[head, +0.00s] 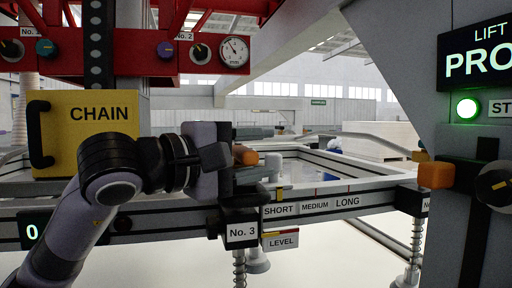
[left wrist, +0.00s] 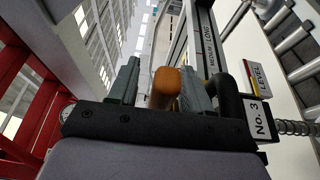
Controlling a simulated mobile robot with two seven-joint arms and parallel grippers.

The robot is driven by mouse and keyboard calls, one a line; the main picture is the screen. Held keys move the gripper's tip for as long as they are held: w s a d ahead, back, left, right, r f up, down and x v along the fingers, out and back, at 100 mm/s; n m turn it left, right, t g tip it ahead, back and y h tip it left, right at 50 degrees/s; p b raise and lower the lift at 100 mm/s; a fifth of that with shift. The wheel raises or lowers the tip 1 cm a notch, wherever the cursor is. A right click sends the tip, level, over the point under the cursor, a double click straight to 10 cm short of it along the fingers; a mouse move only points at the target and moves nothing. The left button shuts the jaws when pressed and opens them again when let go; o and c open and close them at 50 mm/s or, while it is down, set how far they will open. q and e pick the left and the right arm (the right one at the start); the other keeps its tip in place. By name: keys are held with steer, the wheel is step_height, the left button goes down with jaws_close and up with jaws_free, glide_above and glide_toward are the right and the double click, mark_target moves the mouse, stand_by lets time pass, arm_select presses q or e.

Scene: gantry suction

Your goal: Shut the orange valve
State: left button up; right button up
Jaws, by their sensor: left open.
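An orange valve handle (head: 245,155) sits on the rail above the No. 3 label in the head view, partly hidden by my left gripper. My left gripper (head: 224,154) is right beside it, with its jaws toward it. In the left wrist view the orange handle (left wrist: 165,88) lies between the two open fingers (left wrist: 160,82). A gap shows at the left finger; whether the right finger touches it I cannot tell. A second orange block (head: 435,175) is on the right post, with a smaller one (head: 420,156) behind it. My right gripper is not in view.
A yellow CHAIN box (head: 84,150) with a black handle stands behind my left arm. The No. 3 label (head: 241,232) hangs below the handle, beside the SHORT, MEDIUM, LONG strip (head: 314,206). A red beam (head: 130,66) with knobs and a gauge (head: 234,51) runs above. A PRO screen (head: 478,62) is at right.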

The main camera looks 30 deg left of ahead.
arm_select(q)
jaws_close()
steer(key=shift+f, duration=0.1)
